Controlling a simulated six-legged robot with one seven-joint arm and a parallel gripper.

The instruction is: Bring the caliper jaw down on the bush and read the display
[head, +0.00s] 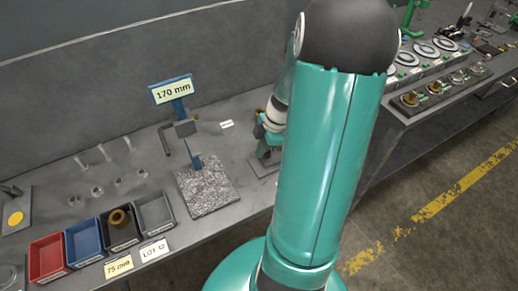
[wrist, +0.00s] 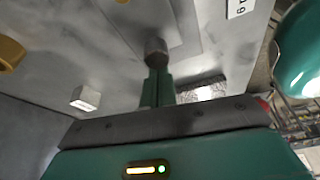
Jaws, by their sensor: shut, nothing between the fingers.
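A blue-framed display (head: 173,91) reads 170 mm. It tops a measuring stand with a grey block (head: 186,127) and a blue lower part (head: 195,161) at the speckled stone plate (head: 209,188). I cannot make out the jaw's exact edges. No bush shows on the plate; a brass ring, likely a bush (head: 119,218), lies in the black tray (head: 122,238). My gripper is right of the stand in the head view, its fingertips largely hidden by my arm. In the wrist view my gripper (wrist: 156,52) is shut and empty above the grey bench.
Red (head: 47,255), blue (head: 82,240) and grey (head: 155,211) trays stand beside the black one. Cards read 75 mm (head: 118,265) and LOT (head: 154,249). Clear small pieces (head: 97,190) stand behind. A second bench (head: 440,85) with round fixtures is at right. Yellow floor stripe (head: 450,200).

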